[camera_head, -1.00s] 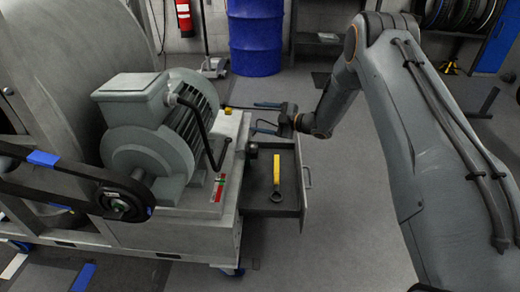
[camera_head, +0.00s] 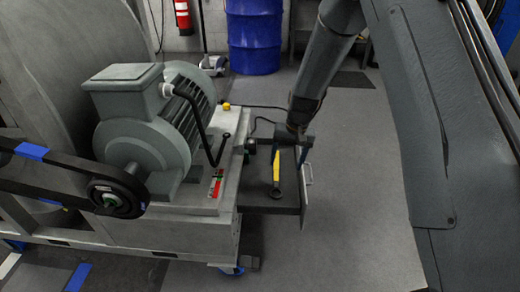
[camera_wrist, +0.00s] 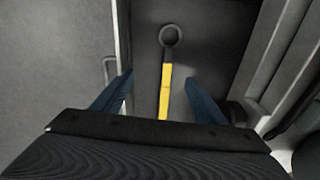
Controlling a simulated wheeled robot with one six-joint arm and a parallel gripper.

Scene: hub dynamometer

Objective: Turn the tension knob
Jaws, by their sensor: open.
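A small dark knob (camera_head: 250,148), seemingly the tension knob, sits on the right side of the machine base, beside the open drawer (camera_head: 262,201). A wrench with a yellow handle (camera_head: 276,169) lies in the drawer; its ring end (camera_wrist: 169,36) shows in the wrist view. My gripper (camera_wrist: 160,77) is open, pointing down over the drawer. Its two blue fingers stand on either side of the yellow handle in the picture. I cannot tell whether they are above the wrench or level with it.
A grey motor (camera_head: 150,118) with a black belt (camera_head: 60,175) stands on the machine at left. The drawer's handle (camera_head: 308,174) faces right. A blue drum (camera_head: 254,38) and a fire extinguisher (camera_head: 183,16) are at the back. Floor to the right is clear.

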